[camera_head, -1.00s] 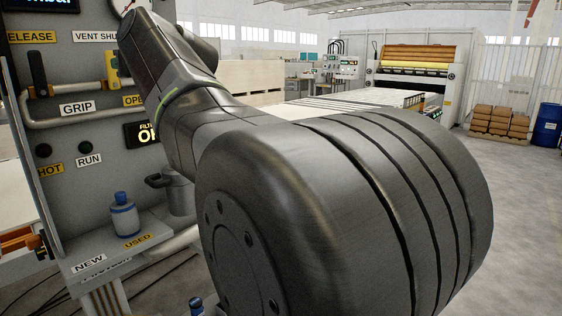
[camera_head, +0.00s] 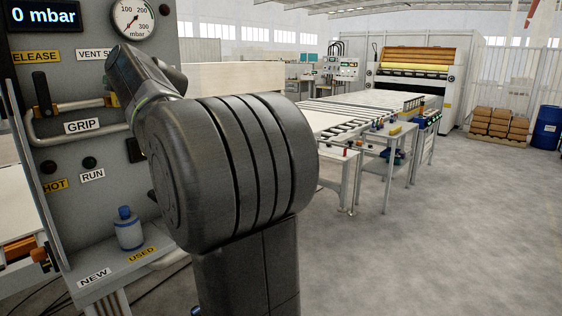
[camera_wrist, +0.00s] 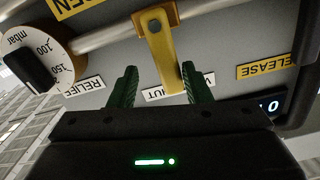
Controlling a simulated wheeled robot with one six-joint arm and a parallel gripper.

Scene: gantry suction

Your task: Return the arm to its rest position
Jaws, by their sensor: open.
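My gripper (camera_wrist: 160,88) shows in the wrist view as two green fingers, spread apart with a gap between them. A yellow lever (camera_wrist: 160,50) on a pipe hangs in front of the gap and appears between the fingers; I see no finger closed on it, and cannot tell how far off it is. In the head view my bent arm (camera_head: 235,165) fills the middle, and my gripper is hidden behind it near the grey control panel (camera_head: 90,180).
The panel carries a gauge (camera_head: 134,18) and a display (camera_head: 44,16) reading 0 mbar. A blue-capped bottle (camera_head: 128,230) stands on its shelf above the USED label. A bench (camera_head: 345,160) and roller conveyor stand behind my arm. The floor (camera_head: 430,250) at right is clear.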

